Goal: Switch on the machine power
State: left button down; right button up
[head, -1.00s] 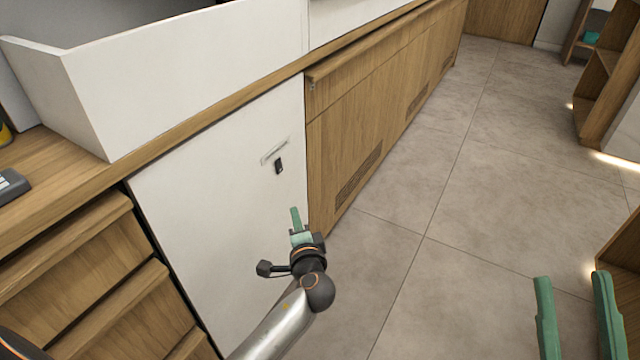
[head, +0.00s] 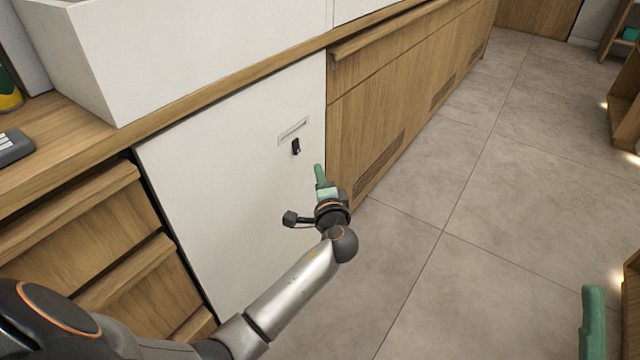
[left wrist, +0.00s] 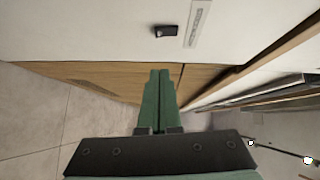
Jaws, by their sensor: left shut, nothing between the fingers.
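A small black power switch (head: 296,146) sits on the white panel (head: 225,185) of the counter front, just below a pale label strip (head: 293,130). In the left wrist view the switch (left wrist: 166,31) is near the top, beside the strip (left wrist: 197,22). My left gripper (head: 319,170), with green fingers, is shut and empty. It is just below and to the right of the switch in the head view, apart from it. Its closed fingers (left wrist: 160,75) point toward the panel in the left wrist view. A green finger of my right gripper (head: 593,322) shows at the lower right edge; the rest is cut off.
Wooden drawers (head: 75,240) stand left of the panel, and wooden cabinet fronts (head: 410,85) with vents run on to the right. The wooden counter edge (head: 235,82) juts out above. The tiled floor (head: 480,190) is open. Shelves (head: 625,110) stand at the far right.

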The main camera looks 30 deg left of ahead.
aim_at(300, 152)
pick_arm(q)
jog(key=shift+w+a+f+b, duration=0.15)
jog(key=shift+w+a+b, duration=0.15)
jog(key=shift+w+a, duration=0.65)
jog(key=shift+w+a+f+b, duration=0.2)
jog(key=shift+w+a+b, duration=0.2)
jog(key=shift+a, duration=1.05)
jog(key=shift+w+a+f+b, duration=0.2)
jog(key=shift+w+a, duration=0.5)
jog(key=shift+a, duration=0.5)
jog(key=shift+a, duration=0.25)
jog(key=shift+f, duration=0.1)
